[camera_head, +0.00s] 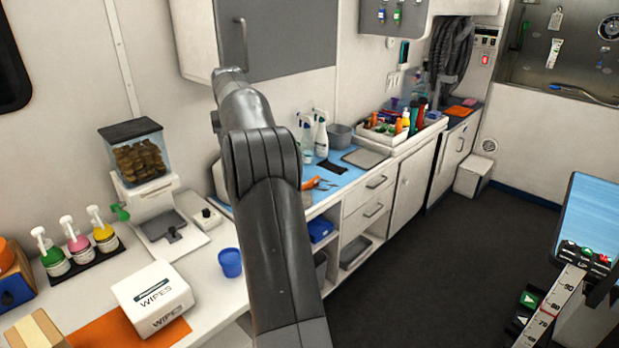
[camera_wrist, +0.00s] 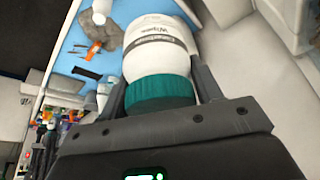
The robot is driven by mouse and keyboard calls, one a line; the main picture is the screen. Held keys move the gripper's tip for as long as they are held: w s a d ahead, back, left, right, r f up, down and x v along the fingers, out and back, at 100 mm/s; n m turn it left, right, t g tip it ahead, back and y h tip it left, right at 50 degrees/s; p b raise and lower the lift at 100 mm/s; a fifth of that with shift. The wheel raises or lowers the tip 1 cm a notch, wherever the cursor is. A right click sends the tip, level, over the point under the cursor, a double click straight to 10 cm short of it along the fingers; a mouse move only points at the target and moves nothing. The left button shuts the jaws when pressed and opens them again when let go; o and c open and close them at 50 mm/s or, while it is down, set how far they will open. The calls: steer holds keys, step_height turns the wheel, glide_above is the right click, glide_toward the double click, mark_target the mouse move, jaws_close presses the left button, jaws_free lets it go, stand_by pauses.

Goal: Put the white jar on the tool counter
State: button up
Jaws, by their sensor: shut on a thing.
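The white jar (camera_wrist: 155,52) with a teal lid (camera_wrist: 158,92) is between the fingers of my gripper (camera_wrist: 160,86) in the wrist view, its printed label upside down. My gripper is shut on it near the lid end. The far end of the jar overlaps the blue surface in that picture; I cannot tell whether it touches anything. The counter with the blue top (camera_head: 346,176) and orange-handled tools (camera_head: 318,183) runs along the wall in the head view. Its blue top also shows in the wrist view (camera_wrist: 125,12). In the head view my arm hides my gripper and the jar.
White spray bottles (camera_head: 320,135), a grey bin (camera_head: 340,136) and a grey tray (camera_head: 365,158) stand on the blue top. A tray of bottles (camera_head: 432,128) lies beyond. A wipes box (camera_head: 152,298) and blue cup (camera_head: 230,262) are on the nearer counter.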

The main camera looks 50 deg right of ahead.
steer(key=s+d, duration=0.2)
steer(key=d, duration=0.4)
steer(key=f, duration=2.9)
steer(key=shift+s+a+f, duration=0.15)
steer(key=shift+a+f, duration=0.1)
steer(key=shift+f, duration=0.1)
steer(key=o, duration=0.8)
